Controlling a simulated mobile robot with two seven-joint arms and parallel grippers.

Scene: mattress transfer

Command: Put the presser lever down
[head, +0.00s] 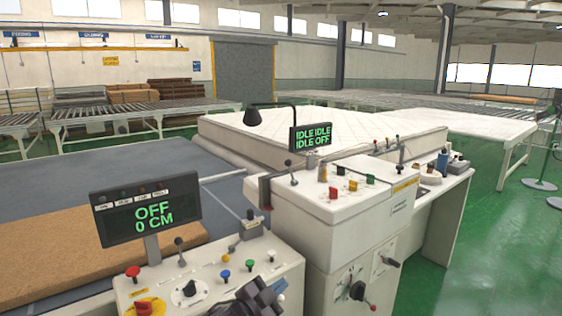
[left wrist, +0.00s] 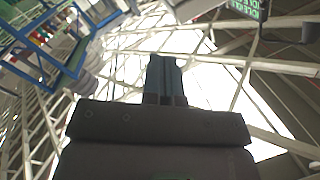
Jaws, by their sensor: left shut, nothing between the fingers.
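My left gripper (head: 262,292) shows as a dark shape at the bottom edge, in front of the left console (head: 205,272). In the left wrist view its fingers (left wrist: 166,78) are shut together with nothing between them, against the roof beams. Several levers are in view, and I cannot tell which is the presser lever. One upright lever with a dark knob (head: 181,250) stands on the left console. Another upright lever (head: 291,171) stands on the middle machine's top. A dark red-knobbed handle (head: 360,292) is on that machine's front. My right gripper is not in view.
A screen reading OFF, 0 CM (head: 148,210) rises above the left console, which carries several coloured buttons. A brown slab (head: 90,240) lies at left. A white mattress (head: 330,128) lies behind.

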